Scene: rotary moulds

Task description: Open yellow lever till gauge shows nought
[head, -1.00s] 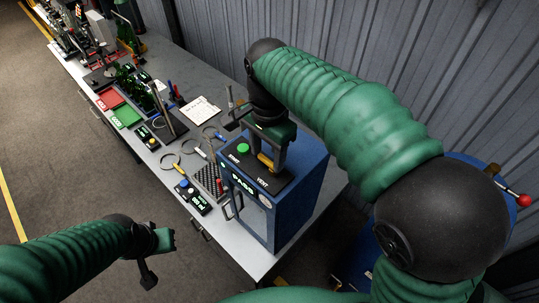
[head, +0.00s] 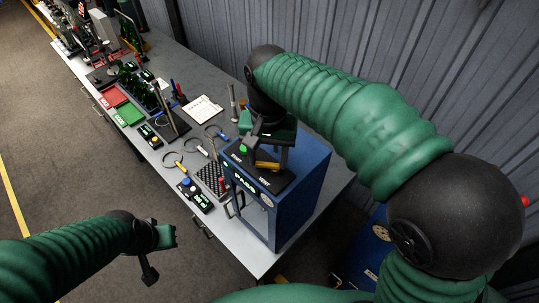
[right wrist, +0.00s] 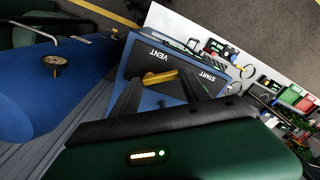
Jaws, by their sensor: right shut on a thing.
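The yellow lever (head: 267,166) sits on the dark top panel of a blue cabinet (head: 298,195), by the VENT label. My right gripper (head: 268,158) points down with its fingers on either side of the lever, shut on it. The right wrist view shows the lever (right wrist: 160,77) between the two dark fingers.
A green button (head: 243,149) is beside the right gripper's finger. The bench (head: 265,262) holds magnifiers, a perforated block (head: 212,177), a small control box (head: 195,195) and a clipboard (head: 202,109). A blue tank (right wrist: 35,90) stands beside the cabinet in the right wrist view.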

